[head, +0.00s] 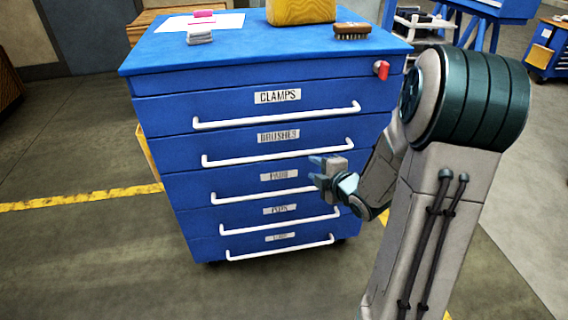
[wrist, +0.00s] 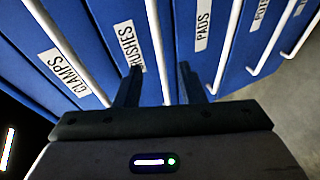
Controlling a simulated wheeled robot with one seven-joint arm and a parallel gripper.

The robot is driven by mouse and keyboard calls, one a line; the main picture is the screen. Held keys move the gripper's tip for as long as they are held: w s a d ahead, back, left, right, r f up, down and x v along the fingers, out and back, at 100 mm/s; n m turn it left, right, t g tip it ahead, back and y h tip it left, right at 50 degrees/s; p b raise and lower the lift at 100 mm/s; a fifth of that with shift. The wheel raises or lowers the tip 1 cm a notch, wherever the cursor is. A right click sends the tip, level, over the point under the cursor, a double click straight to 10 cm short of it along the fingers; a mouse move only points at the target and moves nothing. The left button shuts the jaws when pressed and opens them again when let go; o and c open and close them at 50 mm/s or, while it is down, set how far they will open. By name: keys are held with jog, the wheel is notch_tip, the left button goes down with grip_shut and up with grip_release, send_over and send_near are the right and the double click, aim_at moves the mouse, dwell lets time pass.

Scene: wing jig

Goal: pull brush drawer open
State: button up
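The blue cabinet's brush drawer (head: 236,144), labelled BRUSHES, is shut, second from the top. Its white bar handle (head: 270,156) runs across its front. My gripper (head: 315,171) is at the right part of the cabinet front, near the right end of this handle and just below it in the head view. In the wrist view my gripper (wrist: 160,82) is open, its two dark fingers apart. The brush drawer's handle (wrist: 157,50) passes between the fingers in the picture, with the BRUSHES label (wrist: 127,47) beside it. I cannot tell how far the fingertips are from the handle.
The clamps drawer (head: 230,108) above and the pads drawer (head: 240,184) below are shut, with similar handles. The floor (head: 90,250) left of the cabinet is clear.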

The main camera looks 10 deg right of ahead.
aim_at(287, 156)
jog(key=w+a+f, duration=0.1)
jog(key=w+a, duration=0.1)
jog(key=w, duration=0.2)
jog(key=w+a+f+n+y, duration=0.1)
jog(key=w+a, duration=0.1)
jog(key=w, duration=0.2)
jog(key=w+a+f+n+t+y+b, duration=0.1)
jog(key=w+a+f, duration=0.1)
jog(key=w, duration=0.2)
jog(key=shift+w, duration=0.15)
grip_shut()
